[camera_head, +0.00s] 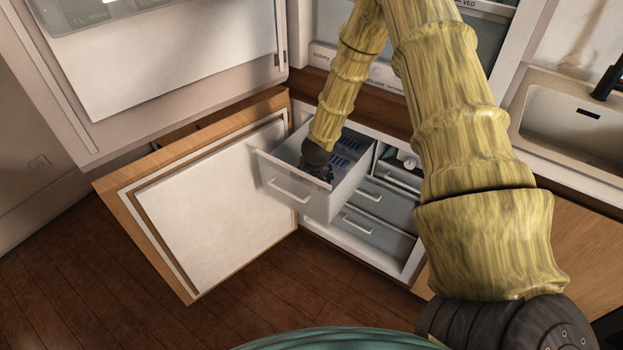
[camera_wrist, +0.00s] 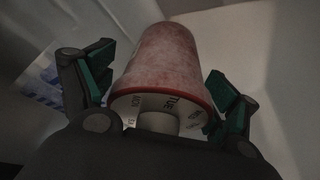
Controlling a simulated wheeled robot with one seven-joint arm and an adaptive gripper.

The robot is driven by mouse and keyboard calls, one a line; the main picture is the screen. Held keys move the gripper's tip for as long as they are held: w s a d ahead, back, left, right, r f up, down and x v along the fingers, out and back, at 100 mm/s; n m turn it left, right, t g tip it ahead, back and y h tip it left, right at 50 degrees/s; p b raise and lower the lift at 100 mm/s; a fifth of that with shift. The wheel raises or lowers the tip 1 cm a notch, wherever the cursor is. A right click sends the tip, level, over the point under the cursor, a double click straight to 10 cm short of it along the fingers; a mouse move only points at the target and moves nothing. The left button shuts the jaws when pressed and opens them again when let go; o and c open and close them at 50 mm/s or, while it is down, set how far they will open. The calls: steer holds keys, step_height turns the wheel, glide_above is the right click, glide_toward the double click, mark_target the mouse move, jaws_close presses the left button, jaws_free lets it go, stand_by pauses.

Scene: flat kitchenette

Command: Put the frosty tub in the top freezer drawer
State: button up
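The frosty tub (camera_wrist: 165,65), reddish with a frosted surface and a red rim, shows in the wrist view with its printed end toward the camera. My gripper (camera_wrist: 165,88) has its two green-padded fingers spread on either side of the tub, with small gaps visible; it looks open. In the head view my gripper (camera_head: 318,174) reaches down into the pulled-out top freezer drawer (camera_head: 293,190), a translucent bin with a front handle. The tub is hidden there. Pale walls around the tub in the wrist view look like the drawer's inside.
Blue-and-white packs (camera_head: 347,152) lie farther back in the drawer. Shut lower drawers (camera_head: 366,238) sit beneath. The freezer door (camera_head: 215,210) stands open at left, close to the drawer. A sink (camera_head: 565,125) is at right.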

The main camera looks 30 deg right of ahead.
steer(key=shift+r, duration=0.2)
steer(key=v, duration=1.2)
steer(key=shift+f, duration=0.1)
stand_by(1.1)
